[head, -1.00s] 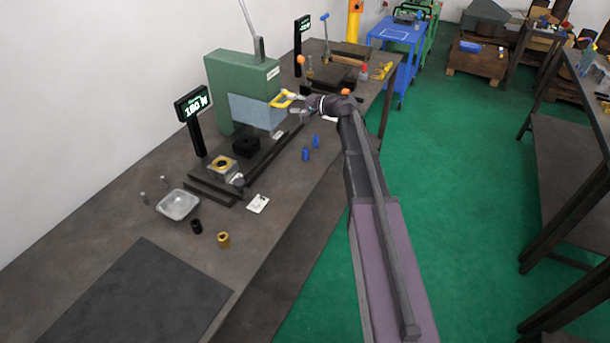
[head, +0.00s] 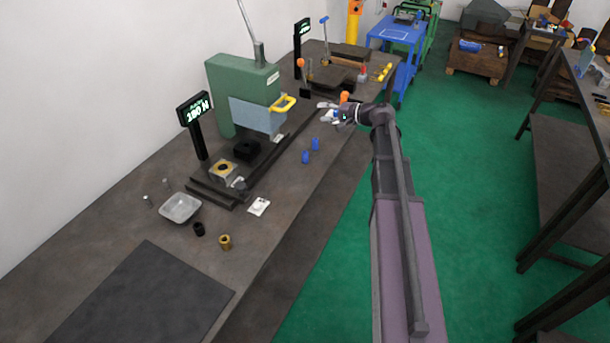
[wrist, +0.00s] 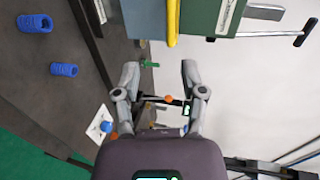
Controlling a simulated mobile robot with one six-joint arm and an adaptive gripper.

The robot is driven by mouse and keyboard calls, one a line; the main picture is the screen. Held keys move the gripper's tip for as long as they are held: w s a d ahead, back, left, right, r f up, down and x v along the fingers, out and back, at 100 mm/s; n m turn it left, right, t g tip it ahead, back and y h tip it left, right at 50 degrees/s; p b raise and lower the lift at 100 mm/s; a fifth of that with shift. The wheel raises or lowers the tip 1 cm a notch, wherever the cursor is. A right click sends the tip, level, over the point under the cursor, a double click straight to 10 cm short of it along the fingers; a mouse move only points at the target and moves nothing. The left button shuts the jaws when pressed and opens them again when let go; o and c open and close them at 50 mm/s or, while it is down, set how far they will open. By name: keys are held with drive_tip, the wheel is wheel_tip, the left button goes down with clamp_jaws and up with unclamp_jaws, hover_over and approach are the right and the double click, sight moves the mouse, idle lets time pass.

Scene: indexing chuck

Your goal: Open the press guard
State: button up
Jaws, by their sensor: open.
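The green press (head: 240,80) stands on the bench against the wall. Its guard (head: 252,114), a pale blue-grey panel, hangs over the front of the press. A yellow loop handle (head: 284,104) sticks out from the guard's right side. My gripper (head: 325,112) is right of the handle, apart from it, open and empty. In the wrist view the handle (wrist: 172,20) shows at the top, beyond my open fingers (wrist: 159,70).
A black block (head: 247,149), a brass-coloured fixture (head: 222,169), a metal tray (head: 180,207) and a lit display (head: 195,108) are to the left.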

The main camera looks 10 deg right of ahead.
drive_tip(key=s+a+f+n+g+h+p, duration=0.1)
drive_tip(key=s+a+f+n+g+h, duration=0.1)
drive_tip(key=s, duration=0.7)
drive_tip(key=s+a+f+n+g+h+p, duration=0.2)
drive_tip(key=s+a+f+n+g+h, duration=0.1)
drive_tip(key=s+a+f+g+h, duration=0.2)
drive_tip(key=shift+s+a+f+n, duration=0.3)
drive_tip(key=shift+s+a+f, duration=0.65)
drive_tip(key=shift+s+a, duration=1.05)
drive_tip(key=shift+s+d, duration=0.1)
drive_tip(key=s+d+f+n+g+h, duration=0.1)
drive_tip(key=s+h, duration=0.3)
drive_tip(key=s, duration=0.5)
drive_tip(key=shift+s+d+f+n+g+h, duration=0.35)
drive_tip(key=shift+n+g, duration=0.25)
drive_tip(key=shift+g, duration=0.2)
